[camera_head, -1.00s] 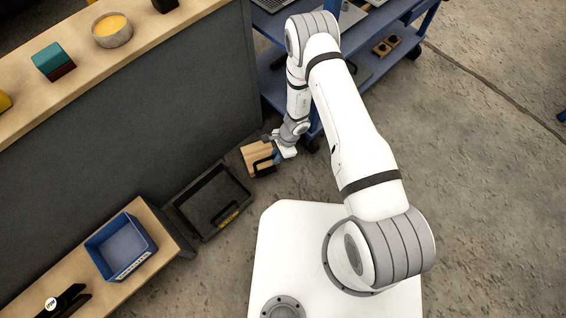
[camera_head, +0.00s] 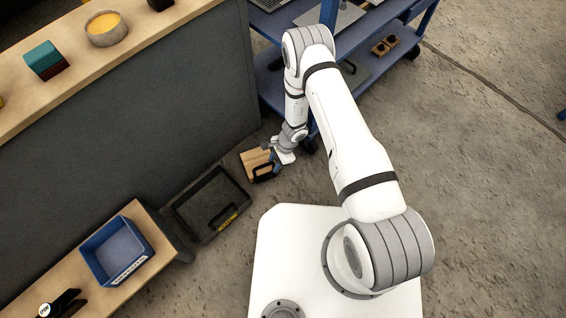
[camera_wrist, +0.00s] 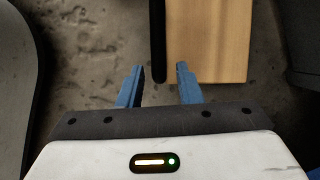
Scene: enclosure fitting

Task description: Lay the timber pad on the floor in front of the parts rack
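The timber pad (camera_head: 254,158) is a light wooden board with a black bar handle (camera_head: 264,173). It appears to lie flat on the floor by the foot of the grey counter, left of the blue parts rack (camera_head: 290,92). In the wrist view the pad (camera_wrist: 212,40) is ahead and to the right, with the handle (camera_wrist: 158,40) along its left side. My gripper (camera_wrist: 160,67) is open, its blue fingers apart, with the handle's near end between or just beyond the tips. My gripper (camera_head: 272,155) is low beside the pad in the head view.
A black tray (camera_head: 187,213) with a handle lies on the floor just left of the pad. The grey counter (camera_head: 150,120) rises behind it. A low wooden bench (camera_head: 165,235) with a blue bin (camera_head: 92,263) stands at lower left. Open concrete floor (camera_head: 480,180) lies to the right.

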